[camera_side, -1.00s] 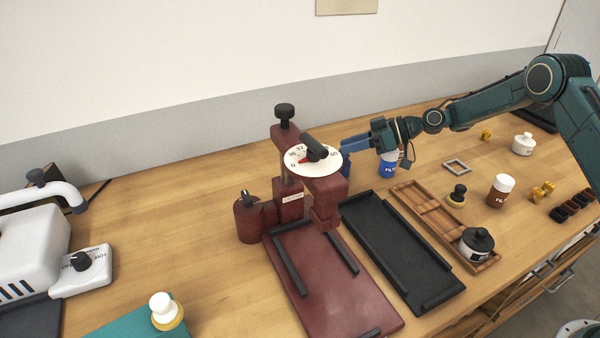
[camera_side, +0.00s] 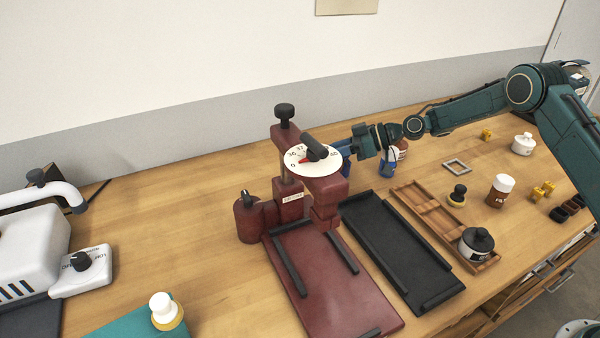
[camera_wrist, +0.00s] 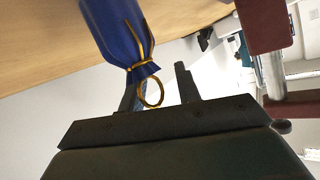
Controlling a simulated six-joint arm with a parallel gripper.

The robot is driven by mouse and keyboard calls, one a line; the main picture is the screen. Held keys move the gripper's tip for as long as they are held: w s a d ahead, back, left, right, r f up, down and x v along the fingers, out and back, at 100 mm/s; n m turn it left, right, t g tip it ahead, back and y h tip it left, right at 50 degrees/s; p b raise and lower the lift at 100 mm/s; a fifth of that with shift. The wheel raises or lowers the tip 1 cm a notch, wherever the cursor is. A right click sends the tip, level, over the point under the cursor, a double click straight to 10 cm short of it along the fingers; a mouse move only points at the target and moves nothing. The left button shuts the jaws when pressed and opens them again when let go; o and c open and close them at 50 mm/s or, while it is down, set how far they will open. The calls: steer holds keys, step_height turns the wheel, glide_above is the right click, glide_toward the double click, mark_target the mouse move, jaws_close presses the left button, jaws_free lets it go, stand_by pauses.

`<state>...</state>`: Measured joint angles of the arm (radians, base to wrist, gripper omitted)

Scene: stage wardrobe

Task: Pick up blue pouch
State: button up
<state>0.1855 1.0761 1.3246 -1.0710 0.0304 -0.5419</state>
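The blue pouch (camera_wrist: 118,32) hangs into the top of the wrist view, its neck tied with a gold cord that ends in a gold ring. My gripper (camera_wrist: 157,82) is open, its two dark fingers apart, with the ring and the gathered neck between or just in front of them. I cannot tell whether either finger touches. In the side view my gripper (camera_side: 348,147) is behind the dial of the maroon press, at the pouch (camera_side: 345,164), which is mostly hidden.
The maroon press (camera_side: 291,208) stands just in front of my gripper. A blue jar (camera_side: 387,167) and a brown jar (camera_side: 401,150) stand close to the wrist. A black tray (camera_side: 405,255) and a wooden tray (camera_side: 425,205) lie to the right.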

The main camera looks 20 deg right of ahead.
jaws_close()
steer(key=shift+r, duration=0.1)
step_height(320, 180, up, 20)
stand_by(0.9)
stand_by(0.7)
